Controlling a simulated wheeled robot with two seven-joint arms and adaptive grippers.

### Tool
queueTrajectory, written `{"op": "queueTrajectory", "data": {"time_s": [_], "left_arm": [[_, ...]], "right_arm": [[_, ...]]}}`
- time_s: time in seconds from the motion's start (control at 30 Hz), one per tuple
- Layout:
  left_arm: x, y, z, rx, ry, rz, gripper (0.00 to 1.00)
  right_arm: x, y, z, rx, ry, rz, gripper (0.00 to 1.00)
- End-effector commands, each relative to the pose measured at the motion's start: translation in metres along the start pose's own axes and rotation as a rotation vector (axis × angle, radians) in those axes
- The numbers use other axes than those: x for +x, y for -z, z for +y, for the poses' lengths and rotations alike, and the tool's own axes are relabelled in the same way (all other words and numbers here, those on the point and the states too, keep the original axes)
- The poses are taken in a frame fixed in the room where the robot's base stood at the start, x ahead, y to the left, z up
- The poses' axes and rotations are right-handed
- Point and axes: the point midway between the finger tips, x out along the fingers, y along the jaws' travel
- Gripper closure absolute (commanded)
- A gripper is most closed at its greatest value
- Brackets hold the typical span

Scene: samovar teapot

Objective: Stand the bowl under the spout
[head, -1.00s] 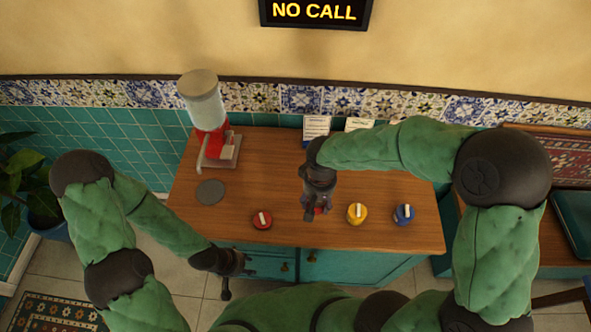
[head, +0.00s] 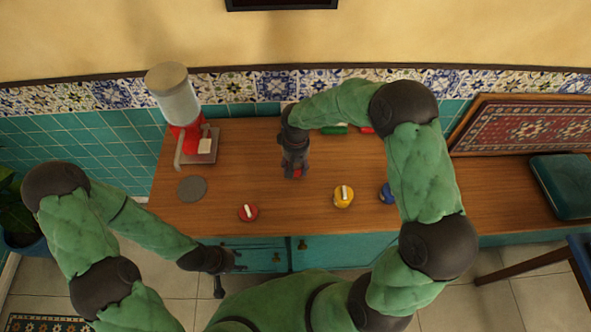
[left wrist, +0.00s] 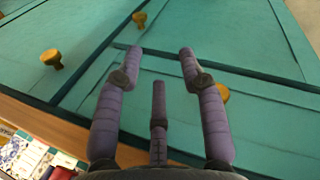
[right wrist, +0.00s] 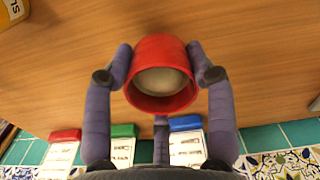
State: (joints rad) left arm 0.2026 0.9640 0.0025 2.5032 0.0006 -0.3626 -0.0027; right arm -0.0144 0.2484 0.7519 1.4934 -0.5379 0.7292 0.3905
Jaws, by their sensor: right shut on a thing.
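The red bowl (right wrist: 158,75), pale inside, is between the fingers of my right gripper (right wrist: 166,68) in the right wrist view. In the head view my right gripper (head: 294,172) is over the middle of the wooden counter, and only a bit of the bowl's red (head: 298,174) shows below it. Its height above the counter is hard to tell. The dispenser (head: 183,110), with a red body and clear tank, stands at the counter's back left; its spout (head: 178,161) points forward. My left gripper (left wrist: 157,65) is open and empty before the teal cabinet, below the counter front (head: 225,272).
A grey disc (head: 192,189) lies in front of the dispenser. A red pot (head: 248,212), a yellow pot (head: 343,196) and a partly hidden blue pot (head: 386,193) stand along the front. Cards with red, green (right wrist: 122,145) and blue tops are at the back. Counter between bowl and dispenser is clear.

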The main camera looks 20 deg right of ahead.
Motion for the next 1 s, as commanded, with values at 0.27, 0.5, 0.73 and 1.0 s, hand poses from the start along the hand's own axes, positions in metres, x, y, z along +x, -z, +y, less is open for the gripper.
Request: {"op": "queueTrajectory", "data": {"time_s": [0.27, 0.5, 0.73, 1.0], "left_arm": [[0.007, 0.000, -0.003, 0.000, 0.000, 0.000, 0.60], [0.011, 0.000, -0.004, 0.000, 0.000, 0.000, 0.60], [0.012, 0.001, -0.004, 0.000, 0.000, 0.000, 0.60], [0.013, 0.001, -0.005, 0.000, 0.000, 0.000, 0.60]], "right_arm": [[0.023, 0.007, 0.002, 0.001, 0.001, -0.001, 0.90], [0.038, 0.008, 0.002, 0.000, 0.000, 0.003, 0.90], [0.040, 0.007, 0.002, 0.001, 0.000, 0.002, 0.90], [0.041, 0.007, 0.002, 0.000, 0.000, 0.001, 0.20]]}}
